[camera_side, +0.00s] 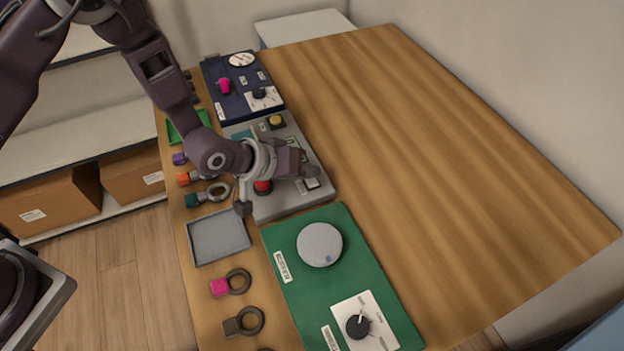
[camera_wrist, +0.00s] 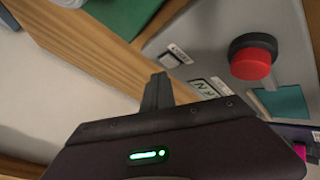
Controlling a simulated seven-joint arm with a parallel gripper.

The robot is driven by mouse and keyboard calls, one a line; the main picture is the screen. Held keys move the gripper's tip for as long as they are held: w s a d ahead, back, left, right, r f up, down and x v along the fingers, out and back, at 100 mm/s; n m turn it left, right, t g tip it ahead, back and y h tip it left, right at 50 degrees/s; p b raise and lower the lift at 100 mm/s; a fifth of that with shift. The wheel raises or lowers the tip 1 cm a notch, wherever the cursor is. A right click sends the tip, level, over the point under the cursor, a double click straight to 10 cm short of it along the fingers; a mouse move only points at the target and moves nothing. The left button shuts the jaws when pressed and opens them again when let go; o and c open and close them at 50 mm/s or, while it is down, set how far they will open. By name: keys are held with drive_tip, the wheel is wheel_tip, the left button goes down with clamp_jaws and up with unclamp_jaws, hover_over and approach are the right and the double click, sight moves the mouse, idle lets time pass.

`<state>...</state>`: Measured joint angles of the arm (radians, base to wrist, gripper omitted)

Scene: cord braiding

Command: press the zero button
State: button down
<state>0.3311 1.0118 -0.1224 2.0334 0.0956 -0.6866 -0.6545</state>
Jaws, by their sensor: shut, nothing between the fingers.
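A grey panel (camera_side: 290,205) lies in the middle of the equipment row. It carries a red button (camera_side: 263,187) on a dark base, a yellow button (camera_side: 276,122) at its far end and a small pale switch (camera_side: 311,183). Which control is the zero button I cannot read. My gripper (camera_side: 300,163) is shut and empty above the panel, hiding its middle. In the wrist view the red button (camera_wrist: 251,61) is at upper right, apart from the dark finger (camera_wrist: 158,92). Small labels, partly legible, sit between them.
A navy panel (camera_side: 222,73) with a gauge is behind, and a green board (camera_side: 297,293) with a round grey disc (camera_side: 319,244) is in front. A grey tray (camera_side: 217,237) and several ringed tags lie along the left edge. The table's right side (camera_side: 430,150) is clear.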

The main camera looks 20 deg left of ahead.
sight(308, 184)
drive_tip(key=shift+f, duration=0.4)
drive_tip(key=shift+f, duration=0.4)
idle(0.6)
drive_tip(key=shift+r, duration=0.8)
drive_tip(key=shift+r, duration=2.55)
